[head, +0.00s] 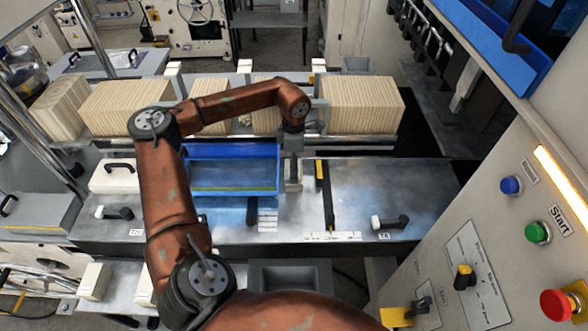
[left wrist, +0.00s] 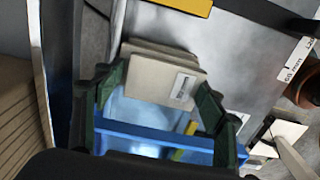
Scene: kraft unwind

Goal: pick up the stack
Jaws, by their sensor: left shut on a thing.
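A small beige stack (left wrist: 160,78) with a white label on its face sits between the two green fingers of my left gripper (left wrist: 165,103) in the left wrist view. The gripper is shut on it. In the head view the left gripper (head: 291,158) points down just right of the blue tray (head: 232,151), and the stack (head: 293,186) shows only in part below it. I cannot tell whether the stack touches the metal table (head: 400,180). My right gripper is not in view.
Long rows of beige stacks (head: 362,105) stand behind the table. A yellow-and-black stop bar (head: 323,182) lies right of the gripper. A black-handled lever (head: 392,221) is at the front right. A control panel (head: 500,240) with buttons stands at right.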

